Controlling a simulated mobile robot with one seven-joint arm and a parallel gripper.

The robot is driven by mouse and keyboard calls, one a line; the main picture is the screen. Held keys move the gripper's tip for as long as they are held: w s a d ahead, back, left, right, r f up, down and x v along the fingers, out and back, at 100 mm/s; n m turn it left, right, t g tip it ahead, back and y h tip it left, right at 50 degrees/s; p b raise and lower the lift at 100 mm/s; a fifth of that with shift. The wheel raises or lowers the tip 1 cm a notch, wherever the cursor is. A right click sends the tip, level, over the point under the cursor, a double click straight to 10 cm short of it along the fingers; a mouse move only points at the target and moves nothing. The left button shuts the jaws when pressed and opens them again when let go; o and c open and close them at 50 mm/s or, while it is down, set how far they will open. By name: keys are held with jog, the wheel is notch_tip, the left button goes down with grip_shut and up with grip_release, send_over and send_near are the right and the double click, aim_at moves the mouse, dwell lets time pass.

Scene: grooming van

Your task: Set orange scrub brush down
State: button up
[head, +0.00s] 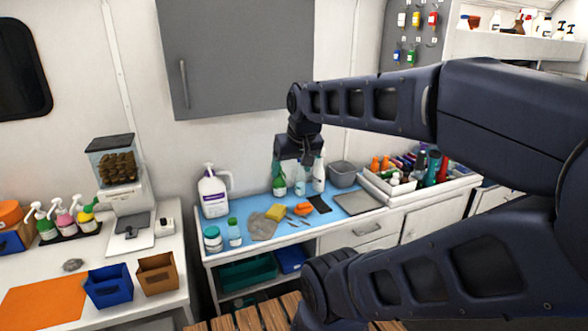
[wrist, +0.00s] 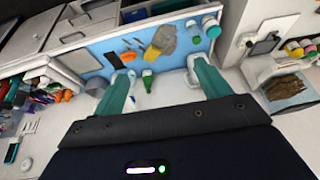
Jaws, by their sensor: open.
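The orange scrub brush (head: 302,209) appears to be the small orange item lying on the blue mat (head: 262,203) on the middle counter. In the wrist view an orange item (wrist: 129,55) lies on the mat beside a yellow sponge (wrist: 153,52). My gripper (head: 298,172) is open, with nothing visible between its teal fingers (wrist: 160,85). It hangs above the back of the counter, near the bottles, behind and apart from the orange item.
A yellow sponge (head: 274,212), grey cloth (head: 262,227) and black flat item (head: 320,204) lie nearby. A large white jug (head: 213,193) stands left, a grey bin (head: 343,174) right. Bottles stand close to my gripper. The grey wall cabinet (head: 240,60) is above.

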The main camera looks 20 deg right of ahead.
jog(key=shift+s+d+f, duration=0.15)
jog(key=shift+s+f, duration=0.05)
jog(key=shift+f, duration=0.05)
